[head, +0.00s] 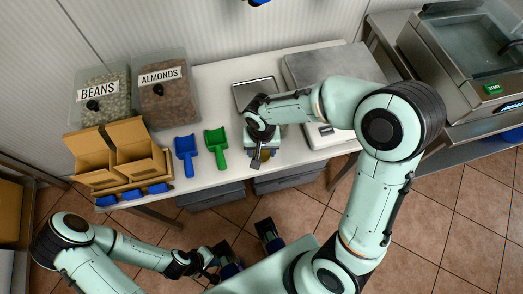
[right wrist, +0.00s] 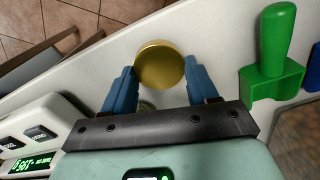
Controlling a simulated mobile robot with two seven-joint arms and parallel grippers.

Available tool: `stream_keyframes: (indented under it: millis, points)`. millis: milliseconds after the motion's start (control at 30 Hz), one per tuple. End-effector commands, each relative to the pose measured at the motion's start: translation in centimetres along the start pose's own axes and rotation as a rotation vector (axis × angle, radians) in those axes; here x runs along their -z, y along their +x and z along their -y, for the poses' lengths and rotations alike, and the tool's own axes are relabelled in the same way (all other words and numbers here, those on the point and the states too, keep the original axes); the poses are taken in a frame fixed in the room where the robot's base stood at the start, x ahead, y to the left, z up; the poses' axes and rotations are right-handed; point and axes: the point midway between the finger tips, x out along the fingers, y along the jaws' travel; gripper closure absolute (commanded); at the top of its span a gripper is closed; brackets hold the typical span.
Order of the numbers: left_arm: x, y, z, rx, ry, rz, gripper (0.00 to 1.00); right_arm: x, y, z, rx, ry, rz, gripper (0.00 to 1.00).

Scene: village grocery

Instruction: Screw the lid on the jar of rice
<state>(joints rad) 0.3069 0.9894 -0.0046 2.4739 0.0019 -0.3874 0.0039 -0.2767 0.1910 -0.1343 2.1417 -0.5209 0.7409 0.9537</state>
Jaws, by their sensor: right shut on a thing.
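The round gold lid (right wrist: 160,64) lies between the blue fingertips of my right gripper (right wrist: 159,80) in the right wrist view, and the gripper is shut on it. Just below the lid a small glassy, yellowish patch (right wrist: 147,105) shows. It may be part of the rice jar, but I cannot tell; the lid and gripper hide the rest.
The white table (head: 212,85) carries a green scoop (head: 217,146), a blue scoop (head: 186,153), a beans bin (head: 102,97), an almonds bin (head: 168,92) and a cardboard box (head: 118,155). A metal tray (head: 254,92) lies behind my right gripper. A scale (right wrist: 40,135) stands close beside it.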

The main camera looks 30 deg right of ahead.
Motion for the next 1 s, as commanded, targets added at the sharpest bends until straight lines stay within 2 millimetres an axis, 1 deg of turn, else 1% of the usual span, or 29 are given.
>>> stream_keyframes:
  millis: [33,167,400,500,600,700,800,1000]
  points:
    - [-0.1,-0.2,0.0,0.000,0.000,0.001,1.00,0.1,-1.0,0.1,0.004,0.000,-0.004,0.70]
    - [-0.1,-0.7,-0.2,0.000,0.000,0.001,1.00,0.1,-3.9,0.1,0.005,-0.001,-0.006,0.70]
    - [0.0,-1.8,-0.6,-0.001,0.001,-0.003,1.00,0.1,-11.1,0.1,0.006,-0.001,-0.006,0.70]
    - [0.0,-2.2,-0.8,-0.002,0.002,-0.004,1.00,0.1,-13.6,0.1,0.005,-0.002,-0.005,0.70]
    - [0.0,-2.5,-0.9,-0.002,0.002,-0.005,1.00,0.0,-15.6,0.1,0.004,-0.001,-0.004,0.70]
    - [0.1,-2.7,-1.0,-0.002,0.003,-0.006,1.00,0.0,-17.1,0.0,0.002,-0.001,-0.003,0.70]
    - [0.1,-2.8,-1.0,-0.002,0.003,-0.006,1.00,0.0,-17.9,0.0,0.001,-0.001,-0.002,0.70]
    - [0.1,-2.9,-1.1,-0.002,0.003,-0.006,1.00,0.0,-18.5,0.0,0.000,-0.002,0.000,0.70]
